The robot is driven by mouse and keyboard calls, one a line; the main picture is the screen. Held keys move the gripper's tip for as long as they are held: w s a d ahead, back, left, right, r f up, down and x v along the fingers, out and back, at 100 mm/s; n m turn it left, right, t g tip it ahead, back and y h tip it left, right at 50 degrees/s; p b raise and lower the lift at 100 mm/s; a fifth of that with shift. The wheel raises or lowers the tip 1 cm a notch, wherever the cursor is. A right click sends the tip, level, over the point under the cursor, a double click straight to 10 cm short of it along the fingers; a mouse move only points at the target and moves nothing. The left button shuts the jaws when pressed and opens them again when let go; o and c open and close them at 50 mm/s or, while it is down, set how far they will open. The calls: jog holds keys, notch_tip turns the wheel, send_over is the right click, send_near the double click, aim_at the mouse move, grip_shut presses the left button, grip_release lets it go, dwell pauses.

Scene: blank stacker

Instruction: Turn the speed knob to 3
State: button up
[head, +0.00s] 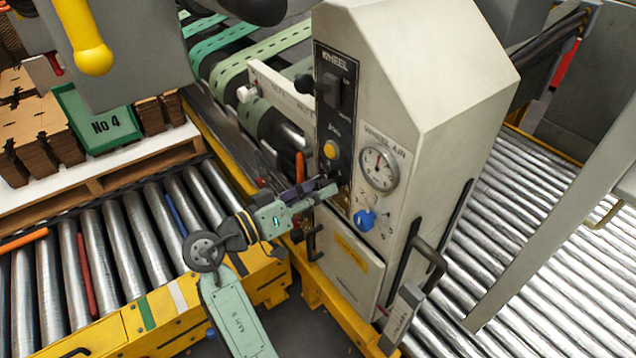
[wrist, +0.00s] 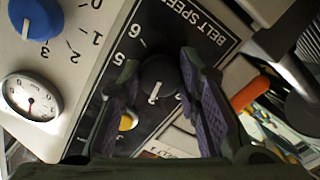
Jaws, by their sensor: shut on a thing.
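The speed knob (wrist: 158,76) is round and black with a white pointer line, on a black panel marked BELT SPEED (wrist: 186,35). In the wrist view it sits between the purple-padded fingers of my gripper (wrist: 160,88), which is shut on it. The pointer is toward the bottom of the picture. The digits 5 and 6 show at the knob's upper left; the other digits of its scale are hidden or unreadable, so I cannot tell the setting. In the head view my gripper (head: 326,189) reaches the lower part of the panel and hides most of the knob.
A blue knob (head: 364,219) and a dial gauge (head: 379,168) lie right of the panel on the pale cabinet (head: 430,90). A yellow button (head: 330,149) and a black switch (head: 332,90) are above my gripper. A cabinet handle (head: 314,240) juts out below.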

jog(key=shift+n+p, duration=0.7)
jog(key=shift+n, duration=0.4)
jog(key=o, duration=1.1)
jog(key=shift+o, duration=0.2)
jog(key=v, duration=1.2)
